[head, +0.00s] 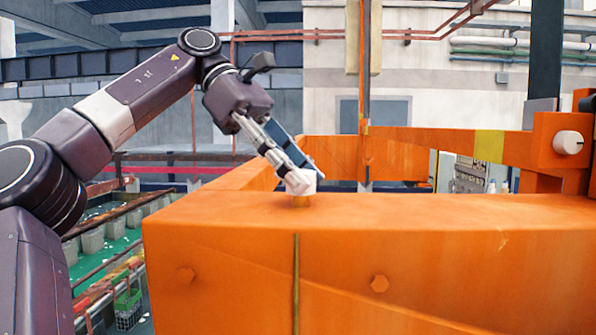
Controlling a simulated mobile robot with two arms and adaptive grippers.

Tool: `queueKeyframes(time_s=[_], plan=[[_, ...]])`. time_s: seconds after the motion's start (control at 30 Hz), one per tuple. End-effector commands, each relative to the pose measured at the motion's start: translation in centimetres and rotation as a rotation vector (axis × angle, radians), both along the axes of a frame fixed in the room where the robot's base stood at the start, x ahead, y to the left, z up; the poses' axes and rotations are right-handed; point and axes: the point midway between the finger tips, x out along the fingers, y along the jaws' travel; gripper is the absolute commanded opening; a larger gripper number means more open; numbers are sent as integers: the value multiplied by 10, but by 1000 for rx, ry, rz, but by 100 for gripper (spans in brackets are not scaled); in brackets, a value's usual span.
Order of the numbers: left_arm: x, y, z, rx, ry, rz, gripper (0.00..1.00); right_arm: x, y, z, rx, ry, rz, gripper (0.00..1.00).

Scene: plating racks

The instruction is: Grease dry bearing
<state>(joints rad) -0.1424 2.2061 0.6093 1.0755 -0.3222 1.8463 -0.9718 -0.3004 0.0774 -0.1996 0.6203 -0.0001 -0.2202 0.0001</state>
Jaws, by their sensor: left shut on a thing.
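My left gripper (300,178) reaches down from the upper left to the top of a large orange beam (440,255). It is shut on a small pale block-like piece (301,184). The fingers hide part of this piece. A thin brownish line (296,285) runs down the beam's front face below the fitting. I cannot make out the bearing itself. My right gripper is not in view.
A pale round knob (568,143) sticks out of an orange post at the right. Orange side beams frame an opening behind the front beam. Railings and grey bins (92,238) stand lower left, over a green floor.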

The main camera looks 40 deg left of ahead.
Motion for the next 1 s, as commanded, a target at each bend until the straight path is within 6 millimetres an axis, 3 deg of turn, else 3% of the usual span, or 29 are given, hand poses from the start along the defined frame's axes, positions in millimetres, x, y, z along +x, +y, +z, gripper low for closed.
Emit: queueKeyframes(time_s=[0.43,0.47,0.6,1.0], plan=[[0,0,-3,5,9,-11,6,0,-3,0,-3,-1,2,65],[0,0,-3,5,9,-11,34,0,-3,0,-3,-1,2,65],[0,0,-2,4,7,-9,49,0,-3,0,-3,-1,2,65],[0,0,-1,2,3,-8,49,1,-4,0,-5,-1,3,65]])
